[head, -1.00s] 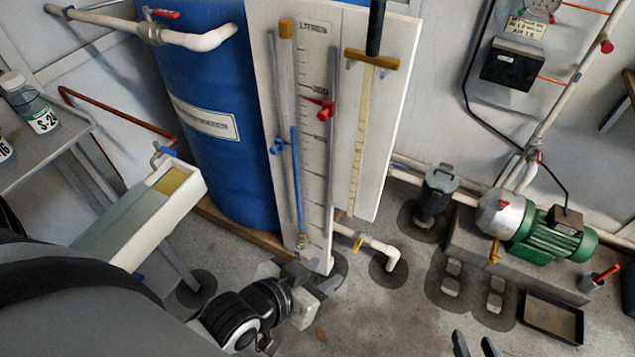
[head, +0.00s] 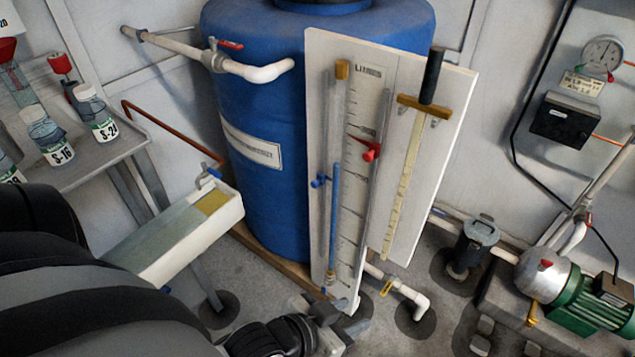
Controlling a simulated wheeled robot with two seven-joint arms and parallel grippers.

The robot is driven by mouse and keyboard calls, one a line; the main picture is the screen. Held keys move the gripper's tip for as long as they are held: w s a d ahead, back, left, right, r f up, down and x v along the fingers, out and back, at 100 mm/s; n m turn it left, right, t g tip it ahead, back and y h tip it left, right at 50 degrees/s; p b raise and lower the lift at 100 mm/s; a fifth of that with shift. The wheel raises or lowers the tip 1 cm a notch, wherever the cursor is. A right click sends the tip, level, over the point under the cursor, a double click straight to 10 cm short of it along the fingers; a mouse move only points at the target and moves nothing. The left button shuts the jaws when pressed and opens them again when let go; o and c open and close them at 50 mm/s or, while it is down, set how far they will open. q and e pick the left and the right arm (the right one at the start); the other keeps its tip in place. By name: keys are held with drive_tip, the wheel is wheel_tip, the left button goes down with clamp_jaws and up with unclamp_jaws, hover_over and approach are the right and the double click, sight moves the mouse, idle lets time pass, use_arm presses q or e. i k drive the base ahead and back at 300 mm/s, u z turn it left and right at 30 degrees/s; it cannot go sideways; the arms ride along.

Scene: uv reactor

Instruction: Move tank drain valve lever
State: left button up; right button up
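A short yellow lever (head: 386,288) sits on the white drain pipe (head: 408,296) low at the front of the blue tank (head: 270,130), just right of the litre scale board (head: 352,180). The pipe ends in a downward elbow near the floor. My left gripper (head: 335,318) is at the bottom edge of the head view, left of and nearer than the lever, close to the foot of the board. It appears apart from the lever. My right gripper is out of view.
A red-handled valve (head: 228,44) is on the upper tank pipe. A white trough (head: 180,236) and a bottle shelf (head: 110,150) stand left. A dark pot (head: 474,244) and a green pump (head: 580,310) are right. Some floor shows around the pipe elbow.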

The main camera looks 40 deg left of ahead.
sight(387, 287)
drive_tip(key=u, duration=4.25)
drive_tip(key=k, duration=1.15)
drive_tip(key=z, duration=1.5)
drive_tip(key=i, duration=1)
